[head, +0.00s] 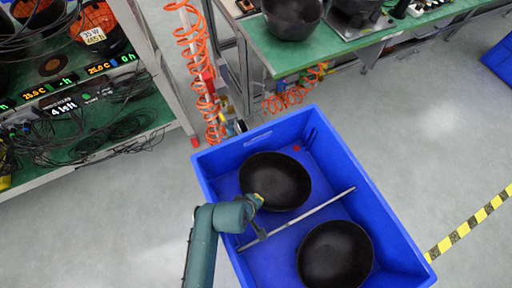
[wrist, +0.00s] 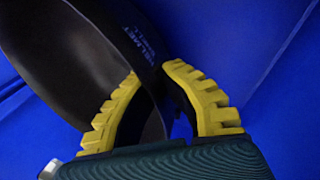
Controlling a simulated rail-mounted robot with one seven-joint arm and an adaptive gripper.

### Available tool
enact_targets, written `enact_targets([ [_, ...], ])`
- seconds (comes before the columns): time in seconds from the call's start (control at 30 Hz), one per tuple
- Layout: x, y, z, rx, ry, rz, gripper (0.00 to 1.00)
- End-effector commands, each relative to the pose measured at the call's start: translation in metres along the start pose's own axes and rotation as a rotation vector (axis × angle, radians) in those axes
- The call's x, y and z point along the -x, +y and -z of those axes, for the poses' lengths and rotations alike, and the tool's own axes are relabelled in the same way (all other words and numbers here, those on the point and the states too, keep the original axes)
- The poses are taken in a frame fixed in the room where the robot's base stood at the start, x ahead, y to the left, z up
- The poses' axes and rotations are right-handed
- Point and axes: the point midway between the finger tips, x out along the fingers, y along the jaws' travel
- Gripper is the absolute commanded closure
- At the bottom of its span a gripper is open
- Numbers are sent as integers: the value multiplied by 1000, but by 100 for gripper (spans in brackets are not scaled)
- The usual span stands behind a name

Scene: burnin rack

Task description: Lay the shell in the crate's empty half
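The shell (head: 275,181), a dark bowl-shaped helmet shell, is inside the blue crate (head: 354,169), in the half beyond the thin grey divider (head: 308,214). It lies hollow side up; I cannot tell if it touches the crate floor. My gripper (head: 259,200) is at its near left rim. In the wrist view the yellow fingers of my gripper (wrist: 152,70) are shut on the wall of the shell (wrist: 75,55), one on each side. Lettering shows on its outer face. A second dark shell (head: 335,254) lies in the near half of the crate.
A green-topped bench (head: 270,47) with a dark bowl (head: 291,17) stands behind the crate. A rack (head: 107,140) with cables stands at left, with orange coiled hoses (head: 200,75) beside it. The grey floor at right is open, with yellow-black tape (head: 470,225).

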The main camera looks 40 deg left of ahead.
Motion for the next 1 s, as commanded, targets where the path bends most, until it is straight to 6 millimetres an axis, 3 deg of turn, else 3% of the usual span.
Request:
enact_targets([
  [0.27, 0, 1, 0, 0, 1, -2, 100],
  [0.3, 0, 0, 0, 0, 0, -1, 89],
  [0.43, 0, 0, 0, 0, 0, -1, 67],
  [0.73, 2, 2, 0, 0, 1, -2, 67],
  [0.87, 22, 3, 1, 2, 2, -2, 67],
  [1.0, 59, 4, 1, 3, 2, -2, 67],
])
